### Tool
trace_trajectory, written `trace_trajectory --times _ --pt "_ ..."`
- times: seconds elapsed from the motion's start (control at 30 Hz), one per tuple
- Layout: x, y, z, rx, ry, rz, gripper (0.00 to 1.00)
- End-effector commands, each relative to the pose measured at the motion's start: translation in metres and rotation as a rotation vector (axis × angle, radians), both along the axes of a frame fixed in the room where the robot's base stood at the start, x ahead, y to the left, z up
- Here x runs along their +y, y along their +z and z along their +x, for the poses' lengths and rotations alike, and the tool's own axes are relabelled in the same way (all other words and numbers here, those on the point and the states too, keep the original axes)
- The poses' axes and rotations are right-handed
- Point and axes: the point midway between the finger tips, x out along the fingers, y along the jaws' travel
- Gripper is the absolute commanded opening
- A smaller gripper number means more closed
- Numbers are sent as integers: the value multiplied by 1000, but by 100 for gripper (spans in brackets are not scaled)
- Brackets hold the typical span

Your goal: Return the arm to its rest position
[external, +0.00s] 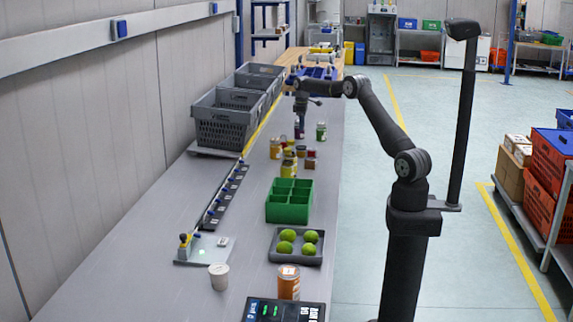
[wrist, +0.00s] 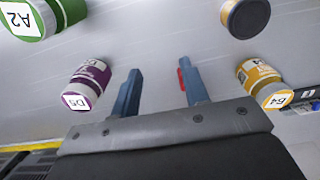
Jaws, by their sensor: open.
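My arm reaches over the grey bench, with my gripper (external: 301,108) above its far part. In the wrist view my gripper (wrist: 161,80) is open. Its two blue-grey fingers stand apart with only bare bench between them. A purple can marked D5 (wrist: 88,82) lies left of the fingers in that view, and a yellow can (wrist: 262,82) lies to the right. Both are apart from the fingers. My gripper holds nothing that I can see.
A green can marked A2 (wrist: 35,15) and a dark-topped can (wrist: 246,14) are also close by. Grey crates (external: 222,133) stand left of my gripper. A green divided box (external: 289,212) and a tray of green balls (external: 273,250) sit nearer. The aisle floor (external: 480,115) is clear.

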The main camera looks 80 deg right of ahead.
Motion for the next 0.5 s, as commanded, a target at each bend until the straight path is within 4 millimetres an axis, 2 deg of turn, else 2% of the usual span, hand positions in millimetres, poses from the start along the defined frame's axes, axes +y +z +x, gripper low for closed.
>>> trace_trajectory --times 0.13,0.33,0.4,0.5 --pt "-8 17 -26 -1 -3 -1 41" --pt "-8 58 -23 -2 1 -3 41" --pt "0 67 -14 -1 17 -1 41" --pt "15 65 1 1 48 1 41"
